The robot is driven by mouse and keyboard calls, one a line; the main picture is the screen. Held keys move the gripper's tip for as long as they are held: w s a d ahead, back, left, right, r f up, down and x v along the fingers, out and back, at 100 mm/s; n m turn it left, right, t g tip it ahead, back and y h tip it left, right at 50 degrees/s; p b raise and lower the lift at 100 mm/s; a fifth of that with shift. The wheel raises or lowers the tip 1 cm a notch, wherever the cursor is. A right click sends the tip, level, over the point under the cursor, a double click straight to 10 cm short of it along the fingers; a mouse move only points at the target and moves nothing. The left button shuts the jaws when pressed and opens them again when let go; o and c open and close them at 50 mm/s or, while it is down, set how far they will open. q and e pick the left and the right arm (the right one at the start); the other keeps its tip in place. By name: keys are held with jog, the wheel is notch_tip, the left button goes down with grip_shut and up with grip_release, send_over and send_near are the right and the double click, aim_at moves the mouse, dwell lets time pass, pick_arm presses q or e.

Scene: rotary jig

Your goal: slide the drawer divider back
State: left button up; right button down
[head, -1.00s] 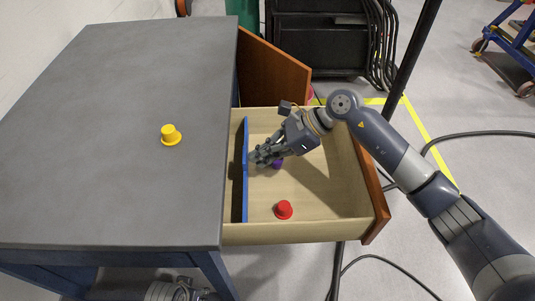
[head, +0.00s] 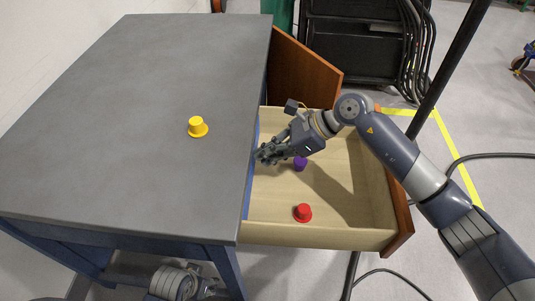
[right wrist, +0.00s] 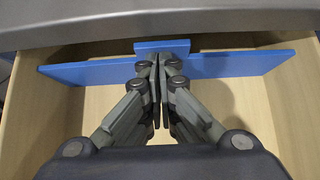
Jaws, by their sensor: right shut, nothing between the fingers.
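The blue drawer divider (head: 247,198) stands across the pulled-out drawer (head: 340,240), close to the table's edge; in the head view the tabletop hides part of it. In the right wrist view the divider (right wrist: 235,64) spans the drawer, with a raised tab in the middle. My right gripper (head: 263,156) is shut and empty, its fingertips against or very near the divider's middle on the drawer-front side. In the right wrist view the shut fingers (right wrist: 161,62) point at the tab. My left gripper is not visible.
A purple peg (head: 300,163) and a red peg (head: 303,213) are on the drawer floor. A yellow peg (head: 198,127) stands on the grey tabletop (head: 130,120). A brown panel (head: 300,75) stands behind the drawer. The drawer floor's right part is free.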

jog(key=v, duration=1.1)
jog(key=shift+d+r, duration=0.2)
jog(key=shift+d, duration=0.05)
